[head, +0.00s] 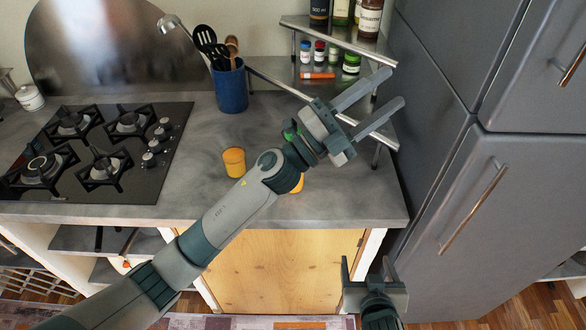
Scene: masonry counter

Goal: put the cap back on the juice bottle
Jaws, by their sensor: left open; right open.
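My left arm crosses the counter, and its open, empty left gripper (391,88) points to the upper right, in front of the corner shelf. A green piece (290,129) shows just above my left wrist, and an orange piece (298,184) shows just below it. They may be parts of the juice bottle, but my arm hides what lies between, so I cannot tell. No separate cap can be made out. An orange cup-like object (234,162) stands upright on the counter, left of my arm. My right gripper (366,262) is open and empty, low, by the counter's front right corner.
A black gas hob (95,190) fills the left of the counter (215,205). A blue utensil holder (231,88) stands at the back. A metal corner shelf (345,42) holds bottles and small jars. Tall grey cabinets (450,160) close off the right side.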

